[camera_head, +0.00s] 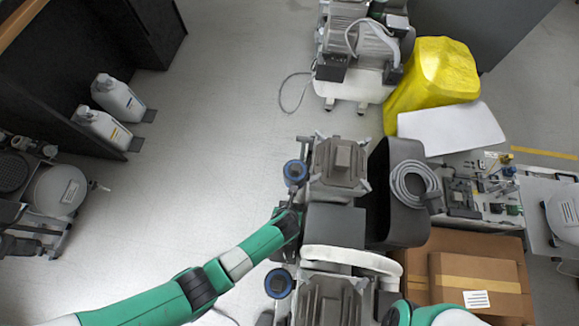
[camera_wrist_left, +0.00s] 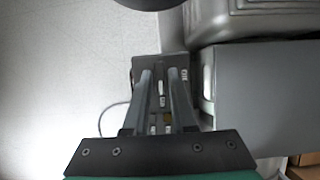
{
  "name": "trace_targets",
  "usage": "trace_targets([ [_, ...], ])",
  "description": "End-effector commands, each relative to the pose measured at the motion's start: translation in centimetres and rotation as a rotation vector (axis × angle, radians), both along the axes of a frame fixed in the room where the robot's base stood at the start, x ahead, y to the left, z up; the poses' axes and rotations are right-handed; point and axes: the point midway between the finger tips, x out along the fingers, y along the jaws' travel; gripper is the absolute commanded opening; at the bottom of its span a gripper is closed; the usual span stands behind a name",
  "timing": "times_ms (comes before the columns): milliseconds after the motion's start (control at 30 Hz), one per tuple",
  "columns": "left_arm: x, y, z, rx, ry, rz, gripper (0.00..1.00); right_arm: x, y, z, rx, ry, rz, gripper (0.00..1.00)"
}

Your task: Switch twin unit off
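The twin unit stands in the centre of the head view, with one grey ribbed motor (camera_head: 340,160) at the back, another (camera_head: 330,298) at the front and a grey housing (camera_head: 334,224) between them. My left gripper (camera_head: 291,208) is at the left side of this housing, partly hidden by its own wrist. In the left wrist view, a dark switch box (camera_wrist_left: 143,68) with small white markings is against the housing (camera_wrist_left: 262,90). My left gripper's two fingers (camera_wrist_left: 161,72) are apart over its face, with nothing clasped; contact is unclear. The switch position is too small to tell. My right gripper is out of view.
Round blue-rimmed parts (camera_head: 295,172) and (camera_head: 278,283) stick out left of the unit. A coiled grey hose (camera_head: 412,184) and cardboard boxes (camera_head: 470,272) are on the right. Another compressor (camera_head: 358,50) and a yellow cover (camera_head: 436,75) are behind.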

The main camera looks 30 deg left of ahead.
Motion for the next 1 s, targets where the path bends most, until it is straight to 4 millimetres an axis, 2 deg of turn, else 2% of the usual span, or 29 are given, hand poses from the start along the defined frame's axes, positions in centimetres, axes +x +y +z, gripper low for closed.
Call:
trace_targets([
  [33, -0.01, 0.0, 0.0, 0.0, 0.0, 0.0, 0.14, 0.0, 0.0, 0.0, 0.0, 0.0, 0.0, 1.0],
  [100, -0.02, 0.0, -0.01, 0.0, 0.0, 0.0, 0.01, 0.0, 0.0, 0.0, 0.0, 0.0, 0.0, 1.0],
  [133, -0.02, -0.01, -0.01, 0.0, 0.0, 0.0, 0.0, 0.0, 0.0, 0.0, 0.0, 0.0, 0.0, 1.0],
  [667, -0.03, -0.06, 0.02, 0.001, 0.002, 0.04, 0.0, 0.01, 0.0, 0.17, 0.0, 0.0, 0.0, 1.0],
  [1000, 0.06, -0.21, 0.02, 0.001, 0.002, 0.252, 0.0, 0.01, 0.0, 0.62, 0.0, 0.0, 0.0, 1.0],
])
